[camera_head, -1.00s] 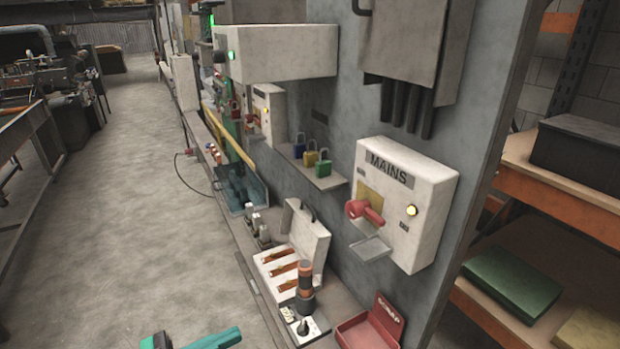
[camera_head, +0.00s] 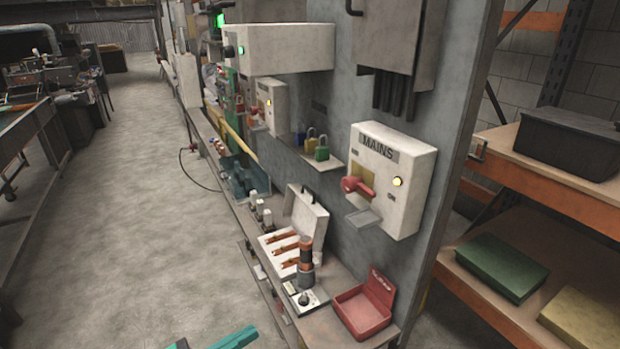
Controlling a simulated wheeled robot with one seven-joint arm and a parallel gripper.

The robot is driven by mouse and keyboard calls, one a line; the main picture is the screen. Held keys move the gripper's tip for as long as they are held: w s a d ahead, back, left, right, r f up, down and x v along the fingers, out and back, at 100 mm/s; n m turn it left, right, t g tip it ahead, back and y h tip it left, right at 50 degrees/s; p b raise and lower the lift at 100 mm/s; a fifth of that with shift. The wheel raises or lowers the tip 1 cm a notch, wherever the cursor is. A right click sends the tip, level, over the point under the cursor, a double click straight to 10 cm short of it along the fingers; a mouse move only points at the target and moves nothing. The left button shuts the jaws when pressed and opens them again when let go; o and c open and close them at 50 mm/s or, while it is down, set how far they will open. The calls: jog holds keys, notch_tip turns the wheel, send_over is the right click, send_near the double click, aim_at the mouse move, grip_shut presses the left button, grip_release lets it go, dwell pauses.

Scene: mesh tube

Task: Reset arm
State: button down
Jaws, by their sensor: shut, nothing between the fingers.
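My gripper (camera_head: 232,339) shows only as a teal finger part and a small dark piece at the bottom edge, left of centre. It is shut, and nothing shows in it. It is apart from the bench and the panel. The rest of my arm is out of view.
Above are a MAINS switch box (camera_head: 409,204) and a shelf with padlocks (camera_head: 322,152). Racking (camera_head: 560,197) stands right; left floor is clear.

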jog(key=d+f+n+t+y, duration=0.1)
jog(key=d+f+n+y, duration=0.35)
jog(key=f, duration=0.55)
jog(key=d+f+n+t+y, duration=0.2)
jog(key=d+f+n+y, duration=0.3)
jog(key=f, duration=0.5)
jog(key=s+d+f+n+g+y, duration=0.1)
jog(key=s+f+n+y, duration=0.2)
jog(key=s+f, duration=0.3)
jog(key=s+y, duration=0.3)
jog(key=s, duration=0.9)
jog(key=s+d+r+m+t, duration=0.2)
jog(key=s+d+r+m, duration=0.1)
jog(key=s+r, duration=0.7)
jog(key=shift+s+d+r, duration=0.15)
jog(key=shift+s+d, duration=0.05)
jog(key=shift+s, duration=0.1)
jog(key=shift+m, duration=0.25)
